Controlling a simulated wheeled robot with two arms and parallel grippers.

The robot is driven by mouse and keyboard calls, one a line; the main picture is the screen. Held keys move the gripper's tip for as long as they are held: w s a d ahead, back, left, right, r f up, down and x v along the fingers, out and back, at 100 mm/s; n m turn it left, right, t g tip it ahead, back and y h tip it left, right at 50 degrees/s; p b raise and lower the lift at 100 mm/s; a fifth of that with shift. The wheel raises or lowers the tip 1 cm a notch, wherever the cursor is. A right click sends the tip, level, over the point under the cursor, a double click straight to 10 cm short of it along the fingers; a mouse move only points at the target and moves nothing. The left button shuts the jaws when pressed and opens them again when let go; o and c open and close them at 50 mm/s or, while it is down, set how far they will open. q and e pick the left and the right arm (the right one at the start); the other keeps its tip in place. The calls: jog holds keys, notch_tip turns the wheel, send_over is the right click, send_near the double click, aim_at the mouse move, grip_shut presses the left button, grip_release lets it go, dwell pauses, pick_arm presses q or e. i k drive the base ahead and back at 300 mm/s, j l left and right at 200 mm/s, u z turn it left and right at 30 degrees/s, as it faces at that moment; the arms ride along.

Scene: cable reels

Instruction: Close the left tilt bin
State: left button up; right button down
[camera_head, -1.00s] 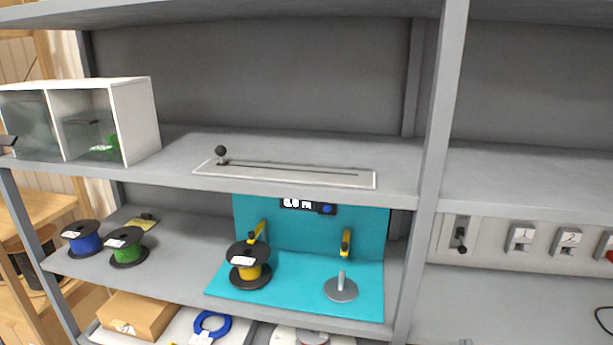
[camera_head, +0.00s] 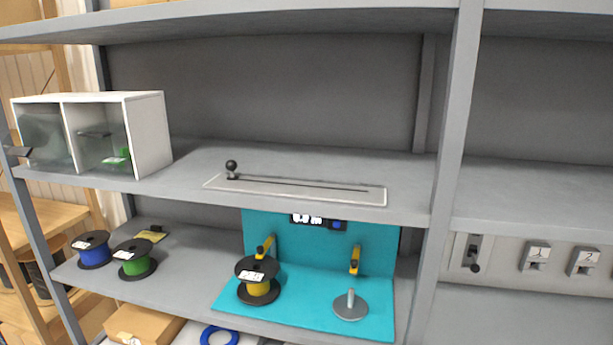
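The two tilt bins sit side by side in a white housing (camera_head: 150,135) at the left end of the upper shelf. The left tilt bin (camera_head: 45,140) has a clear grey front. A dark handle-like piece (camera_head: 18,151) sticks out at its lower left, in front of the housing, so this bin appears tilted open. The right tilt bin (camera_head: 108,150) has a similar dark piece high on its clear front and a green item inside; it looks closed. Neither of my grippers is in view.
A slider plate with a black knob (camera_head: 231,166) lies right of the bins on the upper shelf (camera_head: 300,160). Below are blue (camera_head: 93,250), green (camera_head: 135,262) and yellow (camera_head: 257,284) reels and a teal station (camera_head: 300,310). A grey upright (camera_head: 452,150) stands to the right.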

aim_at(18, 151)
jog(key=u, duration=1.3)
